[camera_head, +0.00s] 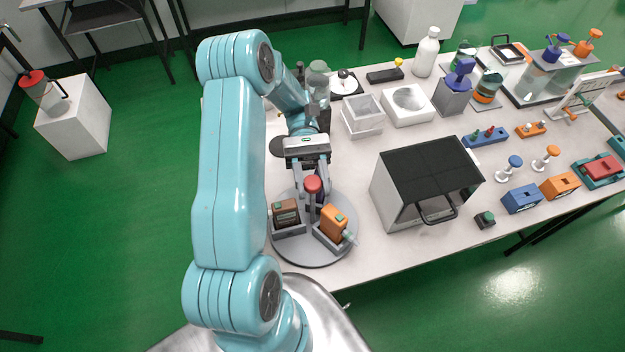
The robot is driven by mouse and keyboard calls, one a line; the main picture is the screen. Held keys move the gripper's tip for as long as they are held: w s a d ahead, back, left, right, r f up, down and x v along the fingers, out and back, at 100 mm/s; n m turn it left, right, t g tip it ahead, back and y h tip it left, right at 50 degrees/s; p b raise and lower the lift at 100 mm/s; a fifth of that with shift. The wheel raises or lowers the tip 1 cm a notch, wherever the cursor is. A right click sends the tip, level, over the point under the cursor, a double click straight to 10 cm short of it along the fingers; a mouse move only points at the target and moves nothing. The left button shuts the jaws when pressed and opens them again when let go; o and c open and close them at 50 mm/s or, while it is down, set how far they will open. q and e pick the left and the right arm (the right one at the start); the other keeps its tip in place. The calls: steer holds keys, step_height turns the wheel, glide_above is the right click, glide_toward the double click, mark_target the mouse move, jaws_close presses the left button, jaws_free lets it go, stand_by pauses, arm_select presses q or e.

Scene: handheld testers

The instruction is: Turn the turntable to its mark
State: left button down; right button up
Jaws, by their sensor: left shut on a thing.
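The turntable (312,252) is a round grey disc on the white table, in the lower middle of the head view. It carries a brown block-shaped device (285,212) in a grey holder on its left and an orange handheld tester (333,222) in a grey holder at its front right. A red-topped knob (313,184) stands up near its middle. My left gripper (313,196) points down over the turntable and is shut on the red-topped knob. I cannot make out the turntable's mark. My right gripper is not in view.
A box with a black top and a front handle (426,178) stands just right of the turntable. Several testers, including a blue one (521,198), sit farther right. The table's front edge is close to the turntable.

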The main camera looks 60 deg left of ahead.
arm_select(q)
steer(key=shift+w+r, duration=0.1)
steer(key=shift+r, duration=0.3)
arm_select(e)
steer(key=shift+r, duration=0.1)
arm_select(q)
steer(key=c, duration=0.7)
jaws_free()
steer(key=shift+f, duration=0.1)
